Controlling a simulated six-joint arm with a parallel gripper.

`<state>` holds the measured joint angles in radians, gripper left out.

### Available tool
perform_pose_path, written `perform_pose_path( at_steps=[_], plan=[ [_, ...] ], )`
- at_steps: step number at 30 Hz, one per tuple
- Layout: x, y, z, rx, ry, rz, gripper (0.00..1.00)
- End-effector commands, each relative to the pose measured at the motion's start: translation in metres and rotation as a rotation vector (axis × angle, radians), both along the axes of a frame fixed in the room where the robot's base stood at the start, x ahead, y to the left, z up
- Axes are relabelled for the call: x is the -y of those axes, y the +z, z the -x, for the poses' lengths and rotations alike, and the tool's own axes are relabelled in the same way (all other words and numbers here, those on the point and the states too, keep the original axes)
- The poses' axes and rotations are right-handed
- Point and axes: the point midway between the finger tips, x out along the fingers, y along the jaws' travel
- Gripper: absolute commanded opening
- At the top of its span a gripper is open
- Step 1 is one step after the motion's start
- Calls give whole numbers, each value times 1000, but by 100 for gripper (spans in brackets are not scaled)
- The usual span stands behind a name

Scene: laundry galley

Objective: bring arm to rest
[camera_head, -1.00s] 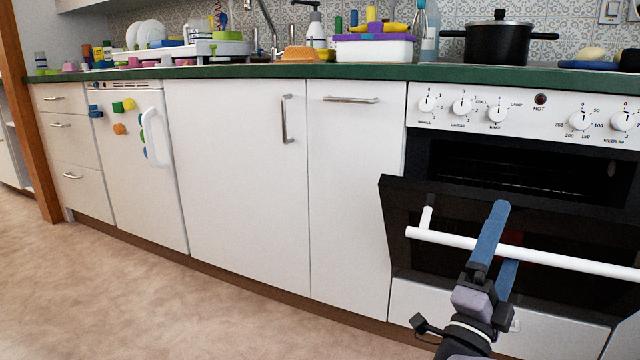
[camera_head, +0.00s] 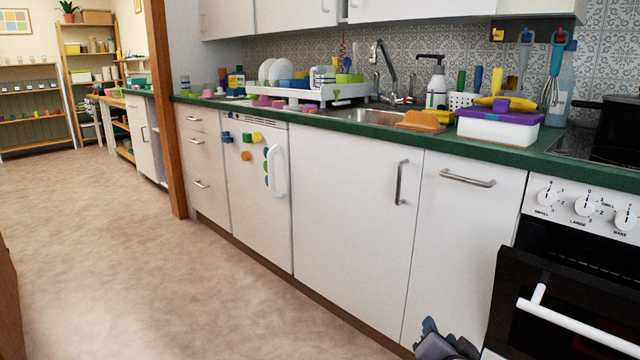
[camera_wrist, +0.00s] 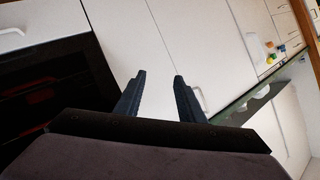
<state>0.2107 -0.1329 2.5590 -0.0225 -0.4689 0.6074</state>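My gripper shows in the wrist view (camera_wrist: 160,90) with its two dark blue fingers apart and nothing between them. White cabinet fronts fill the space beyond the fingers.
A green worktop (camera_head: 400,132) runs above white cabinets (camera_head: 345,220). It carries a sink, a dish rack (camera_head: 320,92), and a white box with a purple lid (camera_head: 500,125). A small fridge (camera_head: 262,195) has coloured magnets. The floor (camera_head: 150,270) at left is clear.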

Motion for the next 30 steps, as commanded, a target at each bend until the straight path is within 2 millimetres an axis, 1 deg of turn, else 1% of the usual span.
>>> perform_pose_path(
  at_steps=[1, 3, 5, 7, 10, 12, 14, 15, 17, 18, 20, 21, 26, 29, 30],
  plan=[
    [-10, 0, 8, -99, 37, 23, 36],
    [-24, -17, 24, -247, 96, 59, 36],
    [-35, -28, 42, -372, 152, 88, 36],
    [-47, -38, 66, -515, 227, 122, 36],
    [-63, -47, 103, -707, 340, 164, 36],
    [-72, -49, 130, -825, 418, 188, 36],
    [-78, -48, 152, -915, 482, 204, 36],
    [-82, -47, 166, -973, 525, 213, 36],
    [-86, -43, 187, -1054, 588, 224, 36],
    [-89, -39, 201, -1106, 630, 232, 36],
    [-93, -32, 221, -1180, 692, 239, 36],
    [-93, -22, 226, -1199, 708, 240, 36],
    [-92, 13, 224, -1191, 699, 239, 36],
    [-92, 37, 224, -1191, 698, 238, 36],
    [-92, 48, 224, -1190, 697, 237, 36]
  ],
)
